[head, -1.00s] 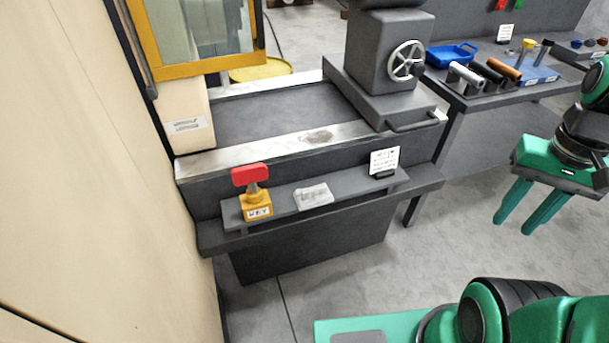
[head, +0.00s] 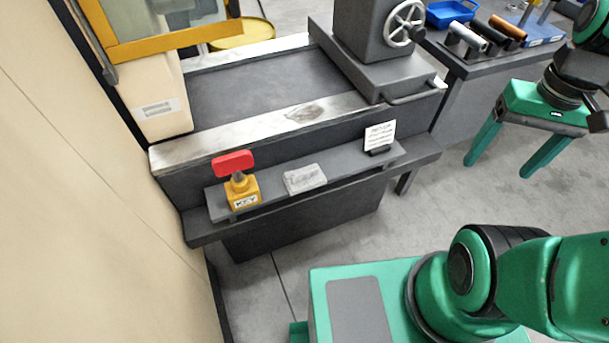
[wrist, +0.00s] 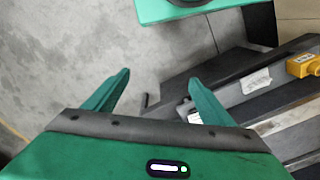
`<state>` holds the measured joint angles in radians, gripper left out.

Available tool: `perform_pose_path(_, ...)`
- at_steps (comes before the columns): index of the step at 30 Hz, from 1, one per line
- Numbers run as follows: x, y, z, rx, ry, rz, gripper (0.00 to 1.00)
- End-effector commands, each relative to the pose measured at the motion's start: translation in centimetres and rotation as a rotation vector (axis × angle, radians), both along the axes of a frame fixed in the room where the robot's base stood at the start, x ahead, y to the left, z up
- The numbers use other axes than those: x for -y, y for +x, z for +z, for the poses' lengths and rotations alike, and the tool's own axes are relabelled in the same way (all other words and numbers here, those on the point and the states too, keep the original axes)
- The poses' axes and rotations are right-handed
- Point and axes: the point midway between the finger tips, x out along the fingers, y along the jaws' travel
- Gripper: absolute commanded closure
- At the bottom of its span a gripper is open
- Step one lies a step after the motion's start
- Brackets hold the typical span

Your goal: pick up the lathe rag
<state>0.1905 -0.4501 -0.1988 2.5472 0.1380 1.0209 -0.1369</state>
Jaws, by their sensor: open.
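The lathe rag, a small folded light-grey cloth (head: 305,179), lies flat on the raised grey ledge along the machine's front in the head view. It also shows at the right of the wrist view (wrist: 255,81). My gripper (head: 498,168) is at the right in the head view, well to the right of the rag and apart from it. Its two green fingers point down, open, with nothing between them. In the wrist view the fingertips (wrist: 160,77) stand over bare floor, left of the rag.
A yellow block with a red top, labelled KEY (head: 242,188), stands left of the rag on the same ledge. A white sign card (head: 380,136) stands to its right. A handwheel (head: 405,24) is above. A bench with a blue tray (head: 451,13) is behind my gripper.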

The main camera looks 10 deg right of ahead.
Motion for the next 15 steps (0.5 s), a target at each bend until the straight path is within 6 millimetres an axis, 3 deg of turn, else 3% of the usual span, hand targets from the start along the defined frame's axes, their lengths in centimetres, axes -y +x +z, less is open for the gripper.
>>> perform_pose_path(5,-3.6,6.5,-1.8,0.009,0.022,0.477,0.23)
perform_pose_path(8,-6.8,10.2,-3.3,0.030,0.049,0.781,0.23)
perform_pose_path(15,-16.7,16.6,-7.8,0.127,0.155,1.473,0.23)
